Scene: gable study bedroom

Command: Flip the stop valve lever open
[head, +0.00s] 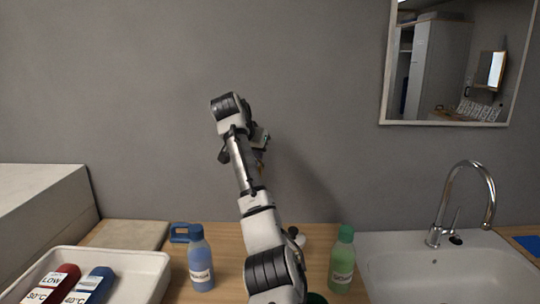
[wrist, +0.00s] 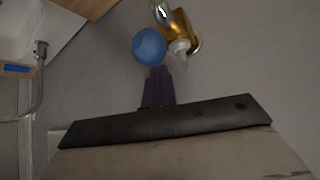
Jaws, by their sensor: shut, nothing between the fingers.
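The stop valve shows in the wrist view as a shiny brass body (wrist: 184,28) at the top centre, standing out from the grey wall. A round blue part (wrist: 149,47), which looks like the lever's end seen head-on, is beside the brass. A pale fitting lies between them. My gripper (wrist: 157,73) is shut and empty, its dark fingertips just below the blue part in the picture. I cannot tell whether they touch it. In the head view my arm hides most of the valve and gripper; only a small brass-coloured bit (head: 260,157) shows beside the arm.
On the wooden counter (head: 315,240) stand a blue bottle (head: 201,260) and a green bottle (head: 342,262), either side of my arm. A white tray (head: 150,262) with labelled red and blue items is at left. A sink (head: 450,262) with a chrome tap (head: 489,195) is at right.

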